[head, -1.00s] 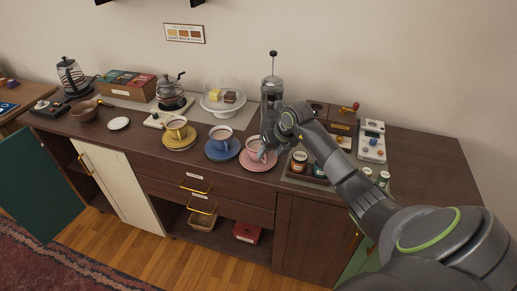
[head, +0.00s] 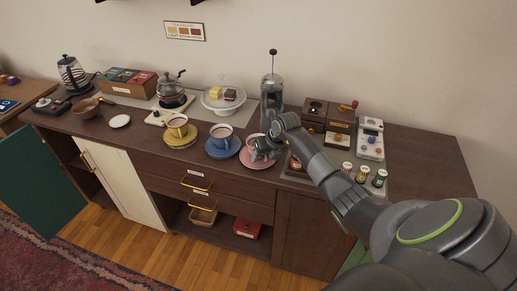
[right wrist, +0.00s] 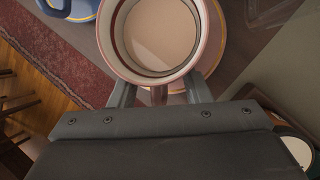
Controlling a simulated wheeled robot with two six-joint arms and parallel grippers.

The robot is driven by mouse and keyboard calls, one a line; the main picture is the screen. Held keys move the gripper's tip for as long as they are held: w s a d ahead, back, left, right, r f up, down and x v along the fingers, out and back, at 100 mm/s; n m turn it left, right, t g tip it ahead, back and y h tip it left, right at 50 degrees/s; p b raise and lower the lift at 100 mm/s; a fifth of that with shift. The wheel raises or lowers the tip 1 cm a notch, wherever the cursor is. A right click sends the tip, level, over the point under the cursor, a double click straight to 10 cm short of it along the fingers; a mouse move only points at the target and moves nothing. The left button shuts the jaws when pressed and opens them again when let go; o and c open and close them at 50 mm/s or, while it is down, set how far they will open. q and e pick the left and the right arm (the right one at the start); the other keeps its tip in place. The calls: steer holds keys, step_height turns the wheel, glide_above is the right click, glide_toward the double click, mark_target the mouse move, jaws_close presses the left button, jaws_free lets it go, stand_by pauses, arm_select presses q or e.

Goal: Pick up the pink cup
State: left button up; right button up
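The pink cup (head: 252,141), filled with a brown drink, stands upright on a pink saucer (head: 248,163) near the front edge of the cabinet top. My right gripper (head: 262,147) is at the cup's right side and hides part of it. In the right wrist view the cup's rim and drink (right wrist: 160,35) show from above. My right gripper's fingers (right wrist: 159,92) are spread apart there, with the cup's handle (right wrist: 158,96) between them and a gap on each side. My left gripper is not in view.
A blue cup (head: 221,132) on its saucer stands just left, and a yellow cup (head: 177,126) farther left. A French press (head: 271,98) stands behind the pink cup. Several small jars (head: 362,174) and a grinder box (head: 341,128) are on the right.

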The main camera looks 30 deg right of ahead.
jaws_close()
steer(key=shift+r, duration=0.15)
stand_by(0.4)
